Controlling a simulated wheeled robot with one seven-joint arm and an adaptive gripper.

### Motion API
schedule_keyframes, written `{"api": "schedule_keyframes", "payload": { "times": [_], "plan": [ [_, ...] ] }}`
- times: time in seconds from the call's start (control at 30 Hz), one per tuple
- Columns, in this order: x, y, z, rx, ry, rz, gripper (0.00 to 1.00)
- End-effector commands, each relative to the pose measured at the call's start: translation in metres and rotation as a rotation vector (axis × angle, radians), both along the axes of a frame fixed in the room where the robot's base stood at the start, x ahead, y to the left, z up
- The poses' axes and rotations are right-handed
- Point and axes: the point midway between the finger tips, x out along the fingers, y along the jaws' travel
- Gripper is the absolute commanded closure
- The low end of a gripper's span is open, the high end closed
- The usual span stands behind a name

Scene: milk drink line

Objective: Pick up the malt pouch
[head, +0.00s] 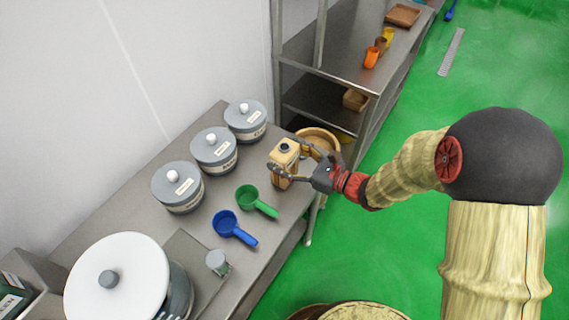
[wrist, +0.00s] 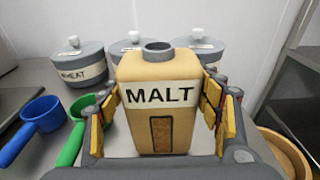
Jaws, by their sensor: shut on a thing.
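The malt pouch (head: 284,163) is a tan container with a grey spout on top, at the right end of the steel counter in the head view. In the wrist view the malt pouch (wrist: 160,110) stands upright with its MALT label facing the camera. My gripper (head: 292,166) has a finger on either side of it. In the wrist view the yellow pads of my gripper (wrist: 160,118) flank the pouch, shut on it. I cannot tell whether its base touches the counter.
Several lidded grey canisters (head: 214,150) line the wall behind. A green scoop (head: 256,200) and a blue scoop (head: 235,228) lie left of the pouch. A large white-lidded pot (head: 110,278) stands at the near left. A wooden tub (head: 318,141) is beyond the counter's right end.

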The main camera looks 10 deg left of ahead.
Motion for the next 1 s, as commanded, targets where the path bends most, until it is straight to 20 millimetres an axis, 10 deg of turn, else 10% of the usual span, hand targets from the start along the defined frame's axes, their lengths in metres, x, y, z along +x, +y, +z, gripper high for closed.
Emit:
{"api": "schedule_keyframes", "payload": {
  "times": [0.7,1.0],
  "plan": [
    [0.0,0.0,-0.0002,0.0,0.001,0.0,0.81],
    [0.0005,0.0001,0.0026,0.001,-0.002,0.0,0.82]
  ]
}}
